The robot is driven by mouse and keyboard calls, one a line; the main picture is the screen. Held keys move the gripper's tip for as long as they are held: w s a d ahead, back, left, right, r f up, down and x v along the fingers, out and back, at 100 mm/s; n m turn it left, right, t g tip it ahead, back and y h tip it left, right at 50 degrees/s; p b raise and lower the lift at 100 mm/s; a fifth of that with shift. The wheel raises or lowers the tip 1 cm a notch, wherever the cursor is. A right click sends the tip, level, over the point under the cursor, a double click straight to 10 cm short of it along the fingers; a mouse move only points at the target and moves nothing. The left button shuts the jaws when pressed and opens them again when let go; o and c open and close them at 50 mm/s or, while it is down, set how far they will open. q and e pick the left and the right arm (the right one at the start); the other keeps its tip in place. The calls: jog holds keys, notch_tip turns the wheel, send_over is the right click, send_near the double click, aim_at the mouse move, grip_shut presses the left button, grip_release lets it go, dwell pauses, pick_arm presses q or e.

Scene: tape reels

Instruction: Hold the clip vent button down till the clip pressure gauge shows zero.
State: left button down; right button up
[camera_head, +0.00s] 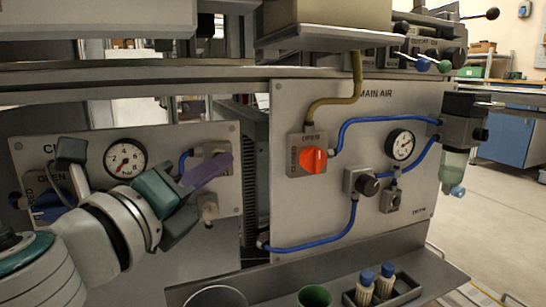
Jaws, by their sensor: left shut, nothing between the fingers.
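The clip panel (75,148) is the grey plate on the left; its lettering is partly covered by my left arm. The clip pressure gauge (125,159) is a white round dial on it. A short red needle seems to point to the lower left, near the low end, but the exact reading is too small to tell. My left gripper (221,162) is shut and empty, its purple-grey fingertips in front of the small grey block at the panel's right side. The vent button is not clearly visible; the fingers cover that spot, and I cannot tell whether they press it. My right gripper is out of view.
The main air panel (290,110) stands to the right, with a red-orange knob (313,160), another gauge (400,145) and blue hoses. Below is a shelf (255,282) with a green cup (314,296) and a rack of small bottles. Open floor lies at right.

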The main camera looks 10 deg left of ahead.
pick_arm(q)
jog(key=shift+s+d, duration=0.25)
jog(key=shift+s, duration=0.2)
jog(key=shift+s+d+p, duration=0.2)
jog(key=shift+s+d, duration=0.5)
jog(key=shift+s, duration=0.3)
jog(key=shift+s+d+p, duration=0.15)
jog(key=shift+s+d, duration=0.55)
jog(key=shift+s, duration=0.3)
